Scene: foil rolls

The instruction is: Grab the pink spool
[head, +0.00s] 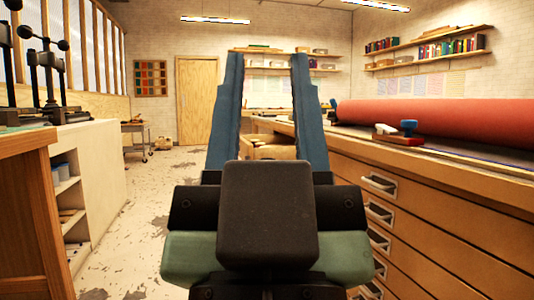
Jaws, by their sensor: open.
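I see no pink spool in this view. My gripper (268,60) points ahead with its two blue fingers well apart. It is open, with nothing held between the fingers. The gripper body fills the lower middle and hides the floor and part of the workbench behind it. A large red roll (440,120) lies along the bench top on the right, to the right of my gripper and apart from it.
A wooden workbench with drawers (440,210) runs along the right. A pale shelf unit (100,180) and black presses (50,70) stand left. Clear floor (165,185) leads to a door (195,100).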

